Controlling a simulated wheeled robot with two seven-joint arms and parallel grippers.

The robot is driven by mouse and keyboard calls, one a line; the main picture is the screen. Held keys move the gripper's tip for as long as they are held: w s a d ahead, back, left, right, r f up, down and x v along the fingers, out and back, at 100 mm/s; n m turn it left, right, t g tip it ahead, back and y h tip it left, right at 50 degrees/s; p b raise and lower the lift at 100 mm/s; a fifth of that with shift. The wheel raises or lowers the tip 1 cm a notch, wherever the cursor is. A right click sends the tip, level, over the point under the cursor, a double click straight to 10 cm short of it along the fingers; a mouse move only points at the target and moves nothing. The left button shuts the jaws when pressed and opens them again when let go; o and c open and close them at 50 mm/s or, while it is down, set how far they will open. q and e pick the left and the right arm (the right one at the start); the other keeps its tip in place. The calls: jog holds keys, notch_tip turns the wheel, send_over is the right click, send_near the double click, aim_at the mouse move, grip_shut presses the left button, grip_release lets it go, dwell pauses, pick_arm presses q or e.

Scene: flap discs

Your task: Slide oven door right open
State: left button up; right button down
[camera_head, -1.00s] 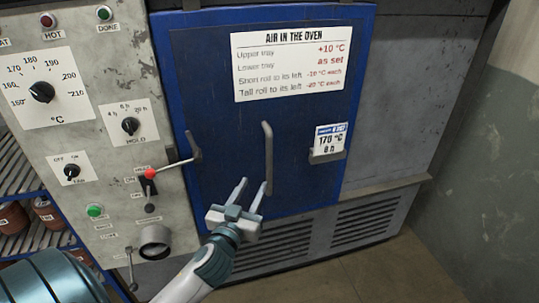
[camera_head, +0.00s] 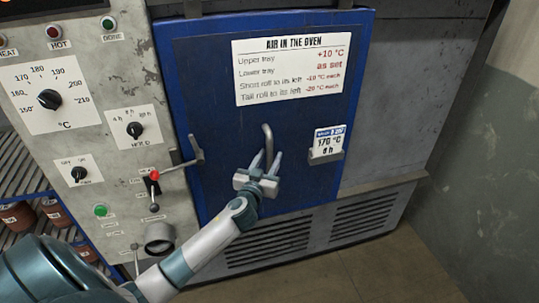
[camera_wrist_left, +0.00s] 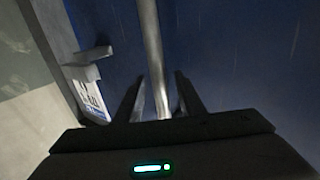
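The oven door (camera_head: 225,135) is a blue panel on the oven front, and it looks shut. Its grey vertical handle (camera_head: 267,137) stands at the door's middle. My left gripper (camera_head: 266,160) is at the handle's lower part, with its fingers pointing up along the door. In the left wrist view the handle (camera_wrist_left: 151,50) runs down between the two open fingers (camera_wrist_left: 161,98), with gaps visible beside it. The fingers do not appear closed on it. My right gripper is not in view.
A latch lever (camera_head: 196,150) sits at the door's left edge. A card holder (camera_head: 327,156) projects right of the handle. The control panel (camera_head: 85,150) with knobs and a red-tipped lever (camera_head: 154,176) is at left. Open floor (camera_head: 370,270) lies in front.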

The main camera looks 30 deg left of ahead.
pick_arm(q)
jog(key=shift+w+a, duration=0.1)
jog(key=shift+w, duration=0.15)
jog(key=shift+c, duration=0.4)
grip_shut()
